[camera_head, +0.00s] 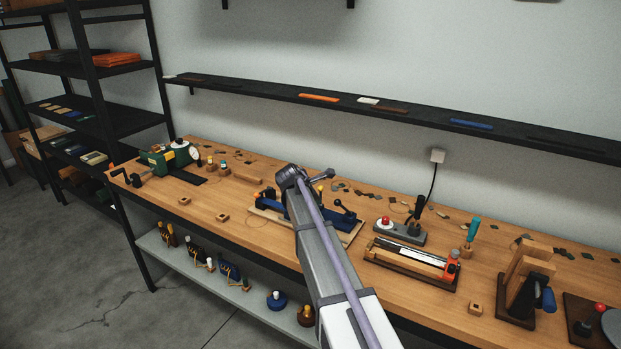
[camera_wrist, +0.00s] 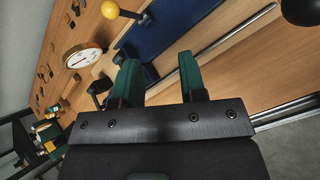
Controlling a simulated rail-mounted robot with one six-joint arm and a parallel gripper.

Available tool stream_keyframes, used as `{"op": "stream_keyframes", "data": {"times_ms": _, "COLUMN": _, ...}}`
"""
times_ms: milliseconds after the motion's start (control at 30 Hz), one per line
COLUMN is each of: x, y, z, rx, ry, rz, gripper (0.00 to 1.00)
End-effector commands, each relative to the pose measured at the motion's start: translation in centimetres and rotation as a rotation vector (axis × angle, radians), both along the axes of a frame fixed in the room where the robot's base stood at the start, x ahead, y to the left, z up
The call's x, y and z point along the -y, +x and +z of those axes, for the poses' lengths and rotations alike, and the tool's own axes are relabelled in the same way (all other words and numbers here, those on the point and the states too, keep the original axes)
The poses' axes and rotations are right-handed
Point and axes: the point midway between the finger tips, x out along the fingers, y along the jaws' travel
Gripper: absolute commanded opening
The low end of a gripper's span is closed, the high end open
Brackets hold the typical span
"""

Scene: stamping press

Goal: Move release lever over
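A blue press-like device (camera_head: 342,217) on a pale wooden base stands mid-bench, partly hidden behind my arm. It has a black-knobbed lever (camera_head: 346,209). In the wrist view its blue body (camera_wrist: 170,28) lies beyond my fingers, with a yellow ball knob (camera_wrist: 110,9) on a short dark arm at the upper left and a large black ball (camera_wrist: 304,9) at the upper right. I cannot tell for sure which is the release lever. My gripper (camera_wrist: 158,75) has two green fingers standing apart with nothing between them, short of the blue body.
A red-buttoned grey box (camera_head: 400,231) and a long tray-like fixture (camera_head: 411,264) stand to the right. A green machine with a dial (camera_head: 172,157) stands at the left. A narrow black shelf (camera_head: 420,112) runs along the wall behind. Small loose pieces lie along the bench's back.

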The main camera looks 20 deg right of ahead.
Motion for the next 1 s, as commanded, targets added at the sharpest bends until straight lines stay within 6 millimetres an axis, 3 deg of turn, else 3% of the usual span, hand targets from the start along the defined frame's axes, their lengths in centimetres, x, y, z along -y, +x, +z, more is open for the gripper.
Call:
{"op": "stream_keyframes", "data": {"times_ms": 33, "x": 1.0, "y": 2.4, "z": 0.9, "rx": -0.062, "ry": -0.100, "rz": 0.129, "gripper": 0.38}}
{"op": "stream_keyframes", "data": {"times_ms": 100, "x": 1.7, "y": 3.8, "z": 1.5, "rx": -0.153, "ry": -0.228, "rz": 0.292, "gripper": 0.38}}
{"op": "stream_keyframes", "data": {"times_ms": 233, "x": 2.1, "y": 4.8, "z": 2.0, "rx": -0.239, "ry": -0.343, "rz": 0.434, "gripper": 0.38}}
{"op": "stream_keyframes", "data": {"times_ms": 567, "x": 2.6, "y": 5.2, "z": 1.2, "rx": -0.250, "ry": -0.351, "rz": 0.446, "gripper": 0.38}}
{"op": "stream_keyframes", "data": {"times_ms": 1000, "x": 6.3, "y": 8.1, "z": -3.0, "rx": -0.248, "ry": -0.349, "rz": 0.444, "gripper": 0.38}}
